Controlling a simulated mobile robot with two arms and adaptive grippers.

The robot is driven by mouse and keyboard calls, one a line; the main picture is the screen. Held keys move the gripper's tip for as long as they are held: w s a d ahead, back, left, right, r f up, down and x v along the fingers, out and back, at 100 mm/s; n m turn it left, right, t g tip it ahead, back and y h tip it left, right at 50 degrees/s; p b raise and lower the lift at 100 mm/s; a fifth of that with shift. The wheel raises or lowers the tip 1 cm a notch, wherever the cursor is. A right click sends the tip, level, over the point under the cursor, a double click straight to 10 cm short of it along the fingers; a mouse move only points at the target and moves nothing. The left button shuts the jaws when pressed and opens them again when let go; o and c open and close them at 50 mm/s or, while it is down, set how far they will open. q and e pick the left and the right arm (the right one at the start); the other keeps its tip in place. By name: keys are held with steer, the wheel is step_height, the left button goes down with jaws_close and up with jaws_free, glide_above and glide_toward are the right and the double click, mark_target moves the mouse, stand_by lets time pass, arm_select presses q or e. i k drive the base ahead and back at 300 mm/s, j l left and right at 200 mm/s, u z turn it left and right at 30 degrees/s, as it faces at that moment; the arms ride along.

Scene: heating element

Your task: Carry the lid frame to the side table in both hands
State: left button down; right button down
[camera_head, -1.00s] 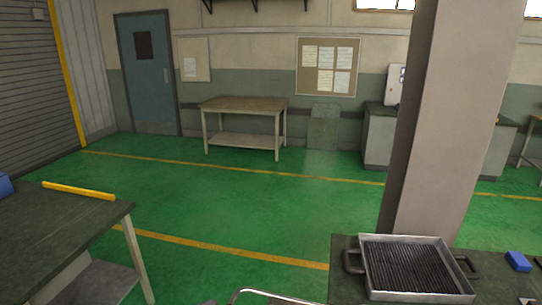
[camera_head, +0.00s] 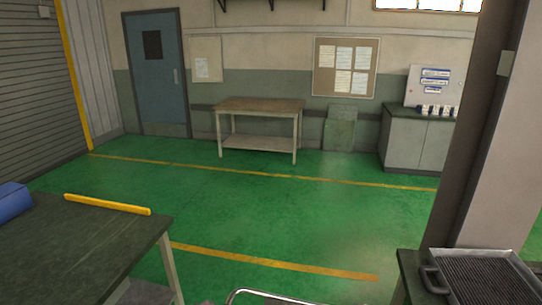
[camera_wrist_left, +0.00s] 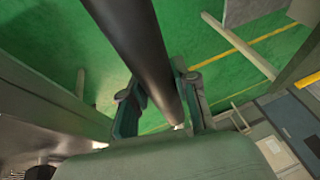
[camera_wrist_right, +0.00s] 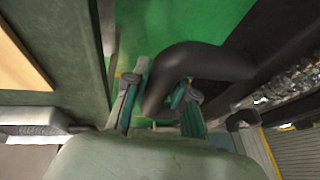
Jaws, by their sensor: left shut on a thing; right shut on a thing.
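The lid frame's dark tubular bar (camera_wrist_left: 130,40) passes between the fingers of my left gripper (camera_wrist_left: 158,90), which is shut on it. In the right wrist view a dark bent handle (camera_wrist_right: 190,65) lies between the fingers of my right gripper (camera_wrist_right: 158,88), which is shut on it. The rest of the frame is mostly hidden. Neither gripper shows in the head view. A curved shiny metal bar (camera_head: 270,293) shows at its bottom edge; I cannot tell whether it belongs to the frame. A wood-topped table (camera_head: 258,105), possibly the side table, stands bare by the back wall.
A dark-topped bench (camera_head: 90,245) with a yellow bar (camera_head: 107,204) and a blue object (camera_head: 12,202) is near left. A ribbed metal tray (camera_head: 485,275) rests on a bench beside a pillar (camera_head: 490,150) at right. The green floor (camera_head: 270,215) between is clear.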

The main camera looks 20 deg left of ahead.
mark_target(49, 252)
steer(key=i+j, duration=0.1)
steer(key=j, duration=2.15)
steer(key=i+j, duration=0.15)
steer(key=j, duration=0.95)
steer(key=i+j, duration=0.1)
steer(key=j, duration=2.15)
steer(key=i, duration=0.05)
